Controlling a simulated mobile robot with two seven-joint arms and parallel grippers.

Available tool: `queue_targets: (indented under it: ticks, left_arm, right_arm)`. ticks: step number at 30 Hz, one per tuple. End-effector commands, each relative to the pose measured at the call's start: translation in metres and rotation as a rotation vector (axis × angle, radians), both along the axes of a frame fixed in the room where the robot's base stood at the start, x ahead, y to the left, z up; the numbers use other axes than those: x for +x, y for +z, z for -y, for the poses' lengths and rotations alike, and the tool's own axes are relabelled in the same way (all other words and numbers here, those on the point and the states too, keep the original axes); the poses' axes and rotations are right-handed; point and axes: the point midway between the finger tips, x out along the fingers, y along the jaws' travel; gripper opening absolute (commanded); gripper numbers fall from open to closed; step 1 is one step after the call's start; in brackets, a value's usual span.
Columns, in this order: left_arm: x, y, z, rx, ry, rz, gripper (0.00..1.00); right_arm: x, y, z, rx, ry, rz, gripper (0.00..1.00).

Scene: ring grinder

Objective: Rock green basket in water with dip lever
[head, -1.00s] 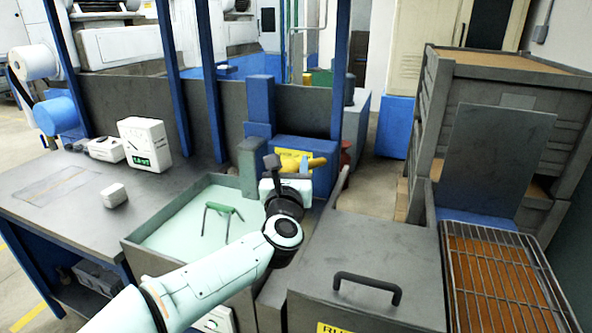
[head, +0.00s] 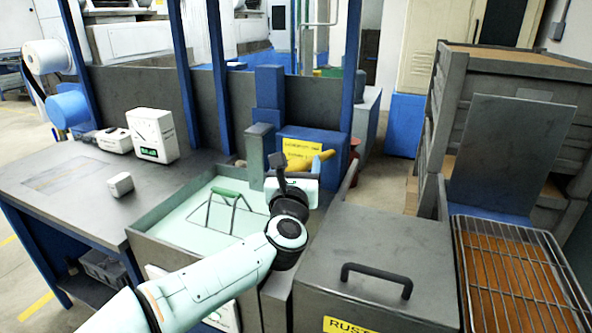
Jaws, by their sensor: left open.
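The green basket's handle (head: 227,192) stands up on thin wire legs out of the pale water (head: 190,217) in the grey tank (head: 152,243). The basket body is hidden under the surface. The dip lever (head: 327,155), with a yellow-orange end, sticks out in front of the blue housing with a yellow label at the tank's far right side. My left gripper (head: 280,172) is open just left of and nearer than the lever. Its fingers are partly hidden by its own wrist, and I cannot tell whether they touch the lever. My right gripper is not in view.
A grey box lid with a dark handle (head: 377,277) stands right of my arm. A wire rack (head: 520,275) is at the far right. The left bench holds a display unit (head: 153,135) and a small white block (head: 120,184). A grey post (head: 258,152) rises behind the tank.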

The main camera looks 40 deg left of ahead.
Motion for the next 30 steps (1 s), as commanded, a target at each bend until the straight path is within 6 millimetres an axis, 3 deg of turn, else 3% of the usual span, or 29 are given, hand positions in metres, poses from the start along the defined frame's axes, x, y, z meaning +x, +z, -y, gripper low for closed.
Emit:
queue_targets:
  ticks: [5,19,24,30]
  left_arm:
    - [-0.015,-0.001,0.009,0.0,-0.003,0.003,0.75]
    - [-0.099,-0.012,0.056,0.002,-0.002,0.0,0.75]
    - [-0.113,-0.014,0.063,0.0,-0.001,0.0,0.75]
    - [-0.116,-0.015,0.065,0.0,0.0,-0.001,0.75]
  right_arm:
    - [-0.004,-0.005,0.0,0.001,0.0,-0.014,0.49]
    - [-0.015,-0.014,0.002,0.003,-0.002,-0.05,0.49]
    - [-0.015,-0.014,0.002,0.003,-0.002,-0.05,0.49]
    - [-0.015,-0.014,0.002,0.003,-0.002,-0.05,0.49]
